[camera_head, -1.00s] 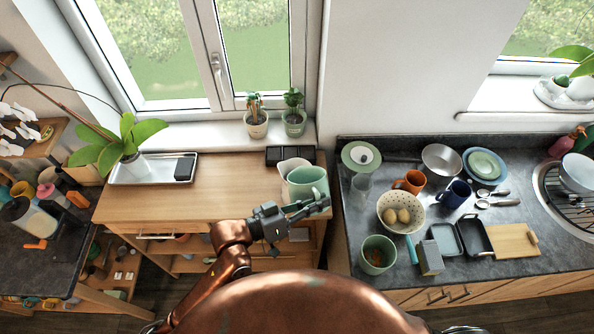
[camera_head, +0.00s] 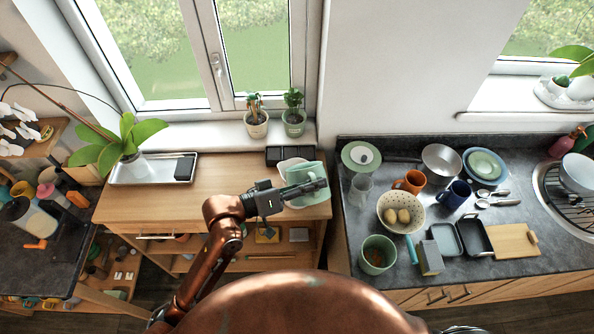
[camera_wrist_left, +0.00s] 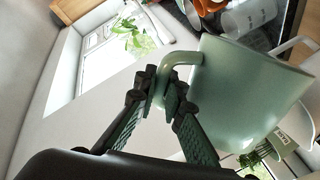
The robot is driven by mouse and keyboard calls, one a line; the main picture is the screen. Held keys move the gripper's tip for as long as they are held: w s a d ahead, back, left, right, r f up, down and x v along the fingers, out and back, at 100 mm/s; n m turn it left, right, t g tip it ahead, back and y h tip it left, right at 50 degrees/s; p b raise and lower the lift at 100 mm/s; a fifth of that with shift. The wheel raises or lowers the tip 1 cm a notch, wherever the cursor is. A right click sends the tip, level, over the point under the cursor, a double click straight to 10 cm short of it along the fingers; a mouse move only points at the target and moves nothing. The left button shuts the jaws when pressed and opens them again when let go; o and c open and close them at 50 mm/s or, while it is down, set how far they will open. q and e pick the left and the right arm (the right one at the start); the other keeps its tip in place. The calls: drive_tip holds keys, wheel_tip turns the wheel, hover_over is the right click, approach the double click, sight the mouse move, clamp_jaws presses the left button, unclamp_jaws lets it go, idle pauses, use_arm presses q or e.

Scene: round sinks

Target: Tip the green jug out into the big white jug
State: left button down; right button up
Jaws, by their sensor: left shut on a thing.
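The green jug (camera_head: 305,173) is at the right end of the wooden cabinet top, partly hidden by my left gripper (camera_head: 316,188). In the left wrist view the green jug (camera_wrist_left: 250,95) fills the right side, its handle (camera_wrist_left: 182,60) between my left fingers (camera_wrist_left: 165,92). The left gripper is shut on that handle. The big white jug (camera_head: 285,165) is just behind and left of the green jug, mostly hidden by it. I cannot tell whether the two touch, nor what is inside the green jug. My right gripper is not in view.
A dark tray (camera_head: 290,155) lies behind the jugs by the wall. Two potted plants (camera_head: 257,122) stand on the sill above.

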sight(310, 171)
use_arm(q)
drive_tip(key=shift+w+a+r+n+g, duration=0.15)
drive_tip(key=shift+w+r+n+g, duration=0.05)
drive_tip(key=shift+w+n, duration=0.5)
drive_tip(key=shift+w+a+r+n+g, duration=0.15)
drive_tip(key=shift+w+n+g, duration=0.05)
drive_tip(key=shift+w+n, duration=0.5)
idle(0.9)
drive_tip(key=shift+w+a+r+n, duration=0.2)
drive_tip(key=shift+w+r+n, duration=0.5)
drive_tip(key=shift+w, duration=0.1)
idle(0.9)
drive_tip(key=shift+w+a+r+n+g, duration=0.15)
drive_tip(key=shift+w+r+n, duration=0.1)
drive_tip(key=shift+w, duration=0.3)
drive_tip(key=shift+w+a+r+n+g, duration=0.1)
drive_tip(key=shift+w+n+g, duration=0.1)
drive_tip(key=shift+w, duration=0.4)
drive_tip(key=shift+w+a+r+n+g, duration=0.15)
drive_tip(key=shift+w+r+n, duration=0.1)
drive_tip(key=shift+w, duration=0.3)
drive_tip(key=shift+w+a+f+n, duration=0.2)
drive_tip(key=shift+w+f+n, duration=0.1)
drive_tip(key=shift+w+n, duration=0.3)
idle(0.3)
